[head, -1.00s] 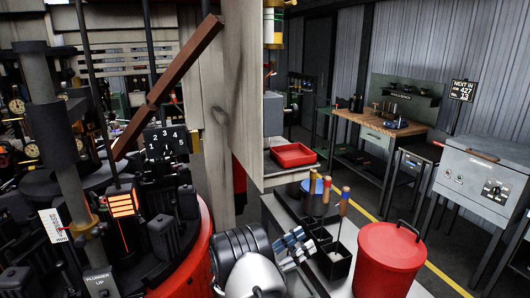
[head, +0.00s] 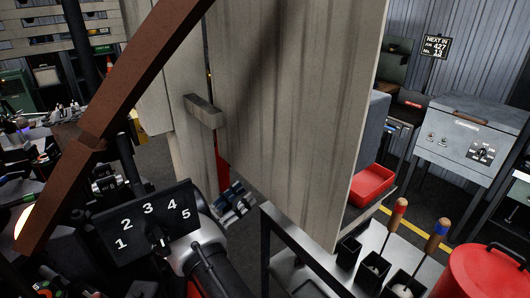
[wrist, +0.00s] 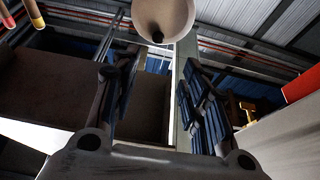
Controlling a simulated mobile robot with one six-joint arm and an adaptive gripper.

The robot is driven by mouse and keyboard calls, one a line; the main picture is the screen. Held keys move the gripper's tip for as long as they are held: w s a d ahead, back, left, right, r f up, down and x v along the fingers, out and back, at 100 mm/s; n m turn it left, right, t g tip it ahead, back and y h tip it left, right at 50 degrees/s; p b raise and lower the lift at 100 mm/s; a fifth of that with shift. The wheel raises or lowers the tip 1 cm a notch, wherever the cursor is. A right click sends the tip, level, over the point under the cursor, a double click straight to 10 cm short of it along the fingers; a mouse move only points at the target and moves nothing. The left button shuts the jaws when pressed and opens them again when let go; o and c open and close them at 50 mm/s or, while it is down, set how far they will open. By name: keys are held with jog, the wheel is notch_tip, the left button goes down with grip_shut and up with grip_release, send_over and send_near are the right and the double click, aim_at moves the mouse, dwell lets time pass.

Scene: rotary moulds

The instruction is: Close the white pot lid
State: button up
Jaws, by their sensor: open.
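I cannot make out a white pot or its lid for certain in either view. A cream rounded thing (wrist: 162,14) with a dark knob shows at the top of the wrist view, beyond my fingers; I cannot tell whether it is a pot, a lid or a lamp. My gripper (wrist: 162,105) is open, its two blue-padded fingers apart with nothing between them.
A tall wooden panel (head: 290,110) fills the middle. A brown slanted beam (head: 110,110) and a numbered lever plate (head: 148,222) are close on the left. A red bin (head: 490,275), tool holders (head: 375,268) and a red tray (head: 372,183) are at the right.

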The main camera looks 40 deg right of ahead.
jog(key=b+x, duration=0.2)
jog(key=x, duration=1.5)
jog(key=shift+s+r, duration=0.15)
jog(key=shift+r, duration=0.05)
jog(key=shift+d, duration=0.15)
jog(key=shift+c, duration=0.2)
grip_shut()
